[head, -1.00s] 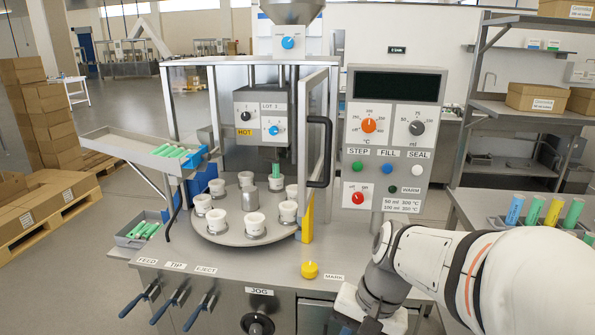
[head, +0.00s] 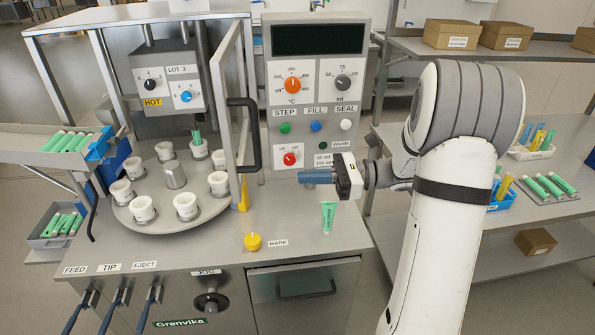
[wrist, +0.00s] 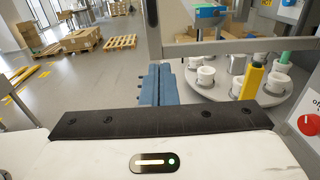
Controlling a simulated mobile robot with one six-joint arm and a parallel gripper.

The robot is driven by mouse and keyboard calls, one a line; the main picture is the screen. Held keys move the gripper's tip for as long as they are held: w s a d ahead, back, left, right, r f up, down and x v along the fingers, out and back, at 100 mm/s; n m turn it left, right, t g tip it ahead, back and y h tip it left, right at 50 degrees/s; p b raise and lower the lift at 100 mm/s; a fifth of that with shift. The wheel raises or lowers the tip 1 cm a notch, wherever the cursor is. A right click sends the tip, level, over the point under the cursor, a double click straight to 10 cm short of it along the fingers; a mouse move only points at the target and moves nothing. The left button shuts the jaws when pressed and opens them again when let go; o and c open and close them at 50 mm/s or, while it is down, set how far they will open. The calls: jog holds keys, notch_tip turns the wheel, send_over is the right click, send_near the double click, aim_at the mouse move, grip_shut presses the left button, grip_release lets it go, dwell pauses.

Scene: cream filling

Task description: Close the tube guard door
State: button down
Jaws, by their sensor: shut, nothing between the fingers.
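The tube guard door (head: 224,110) is a clear panel in a grey frame. It stands open, swung out at the right side of the filling machine, with a black bar handle (head: 246,140) on its right face. My gripper (head: 318,176) has blue fingers, is shut and empty, and points left in front of the control panel. It is to the right of the handle, apart from it. In the wrist view, the shut fingers (wrist: 157,85) show below a grey frame bar (wrist: 230,45), probably the door's. The handle is not clear there.
A turntable (head: 150,228) carries several white cups behind the door. A yellow post (head: 243,192) stands near the door's foot. A green tube (head: 328,216) is on the counter below my gripper. The control panel (head: 318,80) stands behind.

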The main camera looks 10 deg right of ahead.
jog(key=w+a+p, duration=0.1)
jog(key=a+p, duration=0.2)
jog(key=a, duration=0.9)
jog(key=shift+w+a, duration=0.15)
jog(key=shift+w, duration=0.05)
jog(key=shift+a, duration=0.15)
